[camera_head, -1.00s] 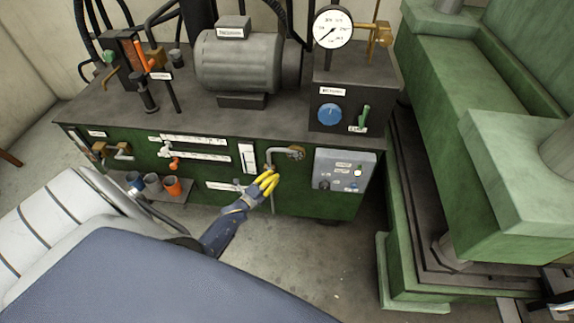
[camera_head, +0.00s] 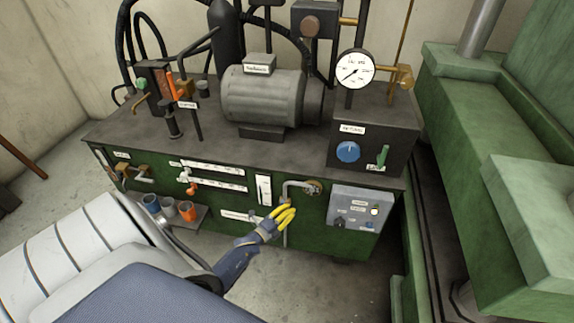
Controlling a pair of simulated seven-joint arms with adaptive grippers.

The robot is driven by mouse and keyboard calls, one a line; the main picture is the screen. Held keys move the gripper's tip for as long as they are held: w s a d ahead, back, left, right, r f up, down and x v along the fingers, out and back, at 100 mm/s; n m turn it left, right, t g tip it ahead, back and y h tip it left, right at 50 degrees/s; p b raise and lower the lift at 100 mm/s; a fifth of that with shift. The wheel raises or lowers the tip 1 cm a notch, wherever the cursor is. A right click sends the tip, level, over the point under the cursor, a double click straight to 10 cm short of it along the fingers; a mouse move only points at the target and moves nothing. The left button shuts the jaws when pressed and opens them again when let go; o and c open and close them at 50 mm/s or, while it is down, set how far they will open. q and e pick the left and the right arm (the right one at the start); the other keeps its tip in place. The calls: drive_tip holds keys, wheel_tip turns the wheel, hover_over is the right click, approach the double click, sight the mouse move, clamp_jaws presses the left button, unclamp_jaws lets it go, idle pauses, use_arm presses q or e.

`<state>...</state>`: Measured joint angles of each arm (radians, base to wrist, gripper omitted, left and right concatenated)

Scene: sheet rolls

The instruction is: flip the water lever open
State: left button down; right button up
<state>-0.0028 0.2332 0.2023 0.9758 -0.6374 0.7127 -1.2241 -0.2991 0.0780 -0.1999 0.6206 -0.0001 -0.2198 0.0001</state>
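My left gripper (camera_head: 284,216), with yellow fingers on a blue-grey wrist, is at the front of the green machine cabinet (camera_head: 335,240). The labels are too small to read, so I cannot tell which handle is the water lever. A brass tap (camera_head: 135,172) is at the front left, and a small orange handle (camera_head: 191,188) is near the middle. My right gripper is not in view.
A grey control box (camera_head: 358,208) is just right of the gripper. Several cups, one orange (camera_head: 187,210), stand on a low shelf to the left. A motor (camera_head: 262,97) and pressure gauge (camera_head: 355,69) are on top. A large green press (camera_head: 520,140) stands at the right.

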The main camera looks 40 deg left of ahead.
use_arm(q)
drive_tip(key=s+d, duration=0.2)
drive_tip(key=s, duration=0.7)
drive_tip(key=shift+d, duration=0.2)
drive_tip(key=shift+s, duration=0.1)
idle(0.3)
